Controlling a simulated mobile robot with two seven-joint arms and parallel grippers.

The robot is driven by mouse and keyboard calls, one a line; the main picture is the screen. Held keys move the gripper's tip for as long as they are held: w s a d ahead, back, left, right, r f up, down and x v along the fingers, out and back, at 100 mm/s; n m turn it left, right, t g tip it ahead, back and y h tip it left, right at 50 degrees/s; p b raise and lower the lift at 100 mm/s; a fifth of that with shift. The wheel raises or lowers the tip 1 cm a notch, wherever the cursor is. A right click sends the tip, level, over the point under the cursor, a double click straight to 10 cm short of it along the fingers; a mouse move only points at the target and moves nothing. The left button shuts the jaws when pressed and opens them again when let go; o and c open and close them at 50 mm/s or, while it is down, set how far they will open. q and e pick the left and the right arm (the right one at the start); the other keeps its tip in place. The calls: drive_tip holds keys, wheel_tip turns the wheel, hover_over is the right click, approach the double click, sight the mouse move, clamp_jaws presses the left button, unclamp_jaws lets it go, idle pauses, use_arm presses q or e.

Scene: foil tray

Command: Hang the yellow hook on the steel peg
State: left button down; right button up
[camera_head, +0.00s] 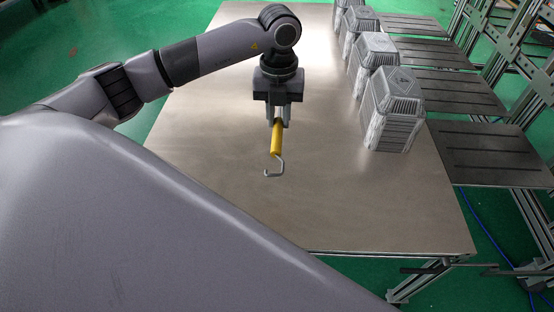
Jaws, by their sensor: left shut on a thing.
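The yellow hook (276,140) has a yellow handle and a bent grey metal hook end (273,166). My left gripper (278,117) is shut on the top of the handle and points down. The hook hangs below the fingers, slightly tilted, with its bent end lowest. It appears to be above the steel table; the exact height cannot be told. I cannot make out a steel peg for certain in this view. My right gripper is not in view.
The metal table (220,165) is mostly bare. Stacks of foil trays (394,110) stand along its right side. Dark slotted shelves (490,150) on an aluminium frame lie beyond the right edge. A grey part of my body covers the lower left.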

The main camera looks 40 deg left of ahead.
use_arm(q)
drive_tip(key=b, duration=0.2)
hover_over(278, 171)
wheel_tip(278, 171, down, 10)
drive_tip(key=shift+r, duration=0.15)
drive_tip(key=shift+f, duration=2.9)
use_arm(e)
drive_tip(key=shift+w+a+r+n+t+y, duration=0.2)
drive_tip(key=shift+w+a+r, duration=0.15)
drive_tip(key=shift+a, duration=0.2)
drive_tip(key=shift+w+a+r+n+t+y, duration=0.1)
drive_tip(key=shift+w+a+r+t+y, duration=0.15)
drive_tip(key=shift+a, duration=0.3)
use_arm(q)
drive_tip(key=shift+f, duration=0.1)
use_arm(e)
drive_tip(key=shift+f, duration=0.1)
use_arm(q)
drive_tip(key=shift+f+b, duration=0.15)
drive_tip(key=shift+b, duration=0.2)
drive_tip(key=c, duration=1)
unclamp_jaws()
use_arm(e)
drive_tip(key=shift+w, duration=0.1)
